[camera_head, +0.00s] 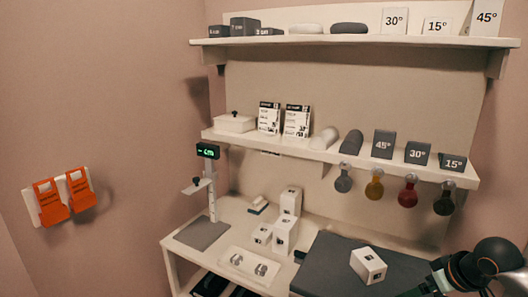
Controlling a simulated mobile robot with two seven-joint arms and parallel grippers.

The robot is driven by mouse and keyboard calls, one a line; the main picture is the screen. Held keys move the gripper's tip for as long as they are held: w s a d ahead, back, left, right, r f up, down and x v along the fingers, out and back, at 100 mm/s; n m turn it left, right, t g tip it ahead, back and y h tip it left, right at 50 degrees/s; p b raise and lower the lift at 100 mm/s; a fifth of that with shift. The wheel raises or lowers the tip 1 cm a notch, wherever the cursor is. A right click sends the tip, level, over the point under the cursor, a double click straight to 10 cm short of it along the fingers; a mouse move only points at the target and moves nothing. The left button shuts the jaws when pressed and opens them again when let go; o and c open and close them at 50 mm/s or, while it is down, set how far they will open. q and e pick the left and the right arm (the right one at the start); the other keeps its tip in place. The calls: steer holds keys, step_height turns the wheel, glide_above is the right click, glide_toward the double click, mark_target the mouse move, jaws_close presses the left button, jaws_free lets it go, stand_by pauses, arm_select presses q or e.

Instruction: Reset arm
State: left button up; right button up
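My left arm and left gripper are not in view.
A white table (230,215) holds small white boxes (285,232) and a stand with a green display (207,150). Two shelves (340,152) (350,40) carry blocks and angle-marked wedges. Orange holders (50,203) are on the left wall.

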steer(key=s+a+f+y, duration=0.1)
steer(key=s+a+f, duration=0.1)
steer(key=a+f, duration=0.65)
steer(key=s+a+f+t, duration=0.1)
steer(key=s+a+f, duration=0.4)
steer(key=s+f, duration=0.3)
steer(key=s+a+f+t, duration=0.2)
steer(key=s+a+f, duration=0.4)
steer(key=s+f, duration=0.3)
steer(key=s, duration=0.2)
steer(key=shift+s+m, duration=0.3)
steer(key=shift+a+f, duration=0.1)
